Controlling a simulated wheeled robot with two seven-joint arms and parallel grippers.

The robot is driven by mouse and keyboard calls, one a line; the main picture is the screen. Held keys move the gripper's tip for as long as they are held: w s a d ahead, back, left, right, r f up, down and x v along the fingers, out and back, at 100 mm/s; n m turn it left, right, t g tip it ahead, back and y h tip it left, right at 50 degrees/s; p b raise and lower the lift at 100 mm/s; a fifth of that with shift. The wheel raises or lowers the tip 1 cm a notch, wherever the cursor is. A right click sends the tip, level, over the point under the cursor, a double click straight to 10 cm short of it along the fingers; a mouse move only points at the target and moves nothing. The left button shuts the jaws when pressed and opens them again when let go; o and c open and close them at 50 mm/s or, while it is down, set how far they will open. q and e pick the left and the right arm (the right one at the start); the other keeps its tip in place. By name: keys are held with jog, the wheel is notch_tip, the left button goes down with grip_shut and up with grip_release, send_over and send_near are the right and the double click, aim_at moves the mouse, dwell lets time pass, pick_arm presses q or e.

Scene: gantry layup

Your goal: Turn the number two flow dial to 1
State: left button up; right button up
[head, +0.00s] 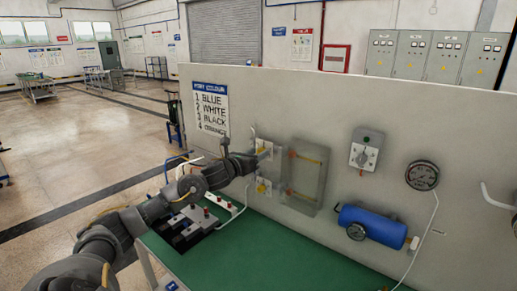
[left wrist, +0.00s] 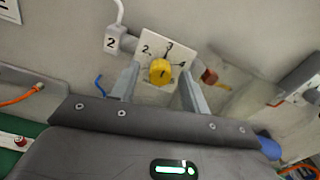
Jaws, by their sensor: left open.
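The dial marked 2 is a yellow knob (left wrist: 160,71) on a white plate (left wrist: 150,45) with the numerals 2, 3 and 4 visible. Its number block (left wrist: 111,42) is at the plate's left. I cannot tell exactly which numeral the knob points to. In the head view its white plate (head: 264,147) is on the panel, partly behind my gripper. My left gripper (head: 254,160) is at this plate. In the left wrist view its open fingers (left wrist: 160,88) are either side of the knob, with gaps visible.
A second yellow dial (head: 263,186) is just below. A clear-fronted box (head: 305,178) is close to the right. Further right are a grey switch (head: 366,151), a gauge (head: 421,175) and a blue tank (head: 371,226). The green bench (head: 262,250) is below; a port colour sign (head: 211,108) is at left.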

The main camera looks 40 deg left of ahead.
pick_arm(q)
jog(key=shift+w, duration=0.5)
jog(key=c, duration=1)
